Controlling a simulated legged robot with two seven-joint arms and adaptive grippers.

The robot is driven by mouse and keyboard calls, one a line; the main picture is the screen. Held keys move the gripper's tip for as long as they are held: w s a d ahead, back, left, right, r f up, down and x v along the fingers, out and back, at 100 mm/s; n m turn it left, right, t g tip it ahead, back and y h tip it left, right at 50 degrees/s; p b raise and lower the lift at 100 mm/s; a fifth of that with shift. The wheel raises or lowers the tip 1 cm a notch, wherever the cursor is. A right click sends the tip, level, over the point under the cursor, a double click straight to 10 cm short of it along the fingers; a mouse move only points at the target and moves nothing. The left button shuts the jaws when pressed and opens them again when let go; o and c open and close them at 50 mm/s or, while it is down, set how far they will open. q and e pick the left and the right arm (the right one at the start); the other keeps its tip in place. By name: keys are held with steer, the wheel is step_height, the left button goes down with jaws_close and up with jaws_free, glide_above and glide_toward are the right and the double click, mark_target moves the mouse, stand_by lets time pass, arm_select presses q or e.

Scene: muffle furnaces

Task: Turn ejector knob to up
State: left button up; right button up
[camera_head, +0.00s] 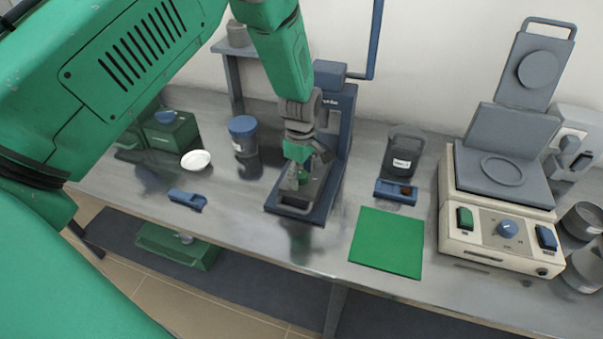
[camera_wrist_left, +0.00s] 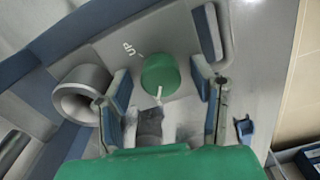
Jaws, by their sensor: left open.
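The round green ejector knob (camera_wrist_left: 160,75) sits on a grey panel in the left wrist view. Its white pointer line faces the bottom of that picture, toward my gripper. The white "UP" label (camera_wrist_left: 128,50) and its tick lie at the knob's upper left, so the pointer is not on the tick. My left gripper (camera_wrist_left: 163,88) is open, with one finger on either side of the knob; I cannot tell whether they touch it. In the head view my left gripper (camera_head: 299,172) is low over the dark blue machine (camera_head: 341,125) and largely hides the knob area. My right gripper is not in view.
A green mat (camera_head: 387,243) and a small blue tray (camera_head: 396,193) lie right of the machine. A beige heating device (camera_head: 500,225) stands farther right. A blue-lidded jar (camera_head: 243,135), a white dish (camera_head: 196,159) and a blue part (camera_head: 187,199) are on the left.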

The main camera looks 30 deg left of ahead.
arm_select(q)
steer(key=c, duration=1.1)
steer(key=shift+c, duration=0.2)
